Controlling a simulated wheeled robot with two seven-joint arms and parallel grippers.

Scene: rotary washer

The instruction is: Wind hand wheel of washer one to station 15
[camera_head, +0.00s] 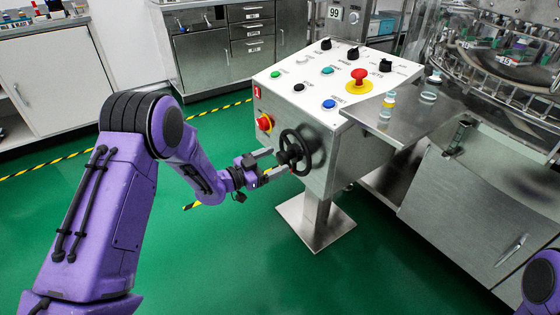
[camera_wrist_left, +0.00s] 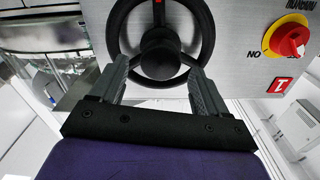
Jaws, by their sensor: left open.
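The black hand wheel (camera_head: 299,151) is on the side of the control console marked 1 (camera_head: 335,85). In the left wrist view the hand wheel (camera_wrist_left: 194,45) fills the top middle, with a hub, spokes and a small red mark on its top spoke. My left gripper (camera_head: 277,162) is at the wheel. In the left wrist view its two fingers (camera_wrist_left: 161,80) are apart, one on each side of the wheel's lower rim and hub. I cannot tell whether they touch it. Only a piece of my right arm shows at the lower right edge, and its gripper is out of view.
A red and yellow rotary switch (camera_head: 265,123) sits beside the wheel. The console top has buttons, knobs and a red emergency stop (camera_head: 359,76). A steel shelf with vials (camera_head: 428,96) and the glass-covered washer (camera_head: 500,60) stand right. Green floor is open at left.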

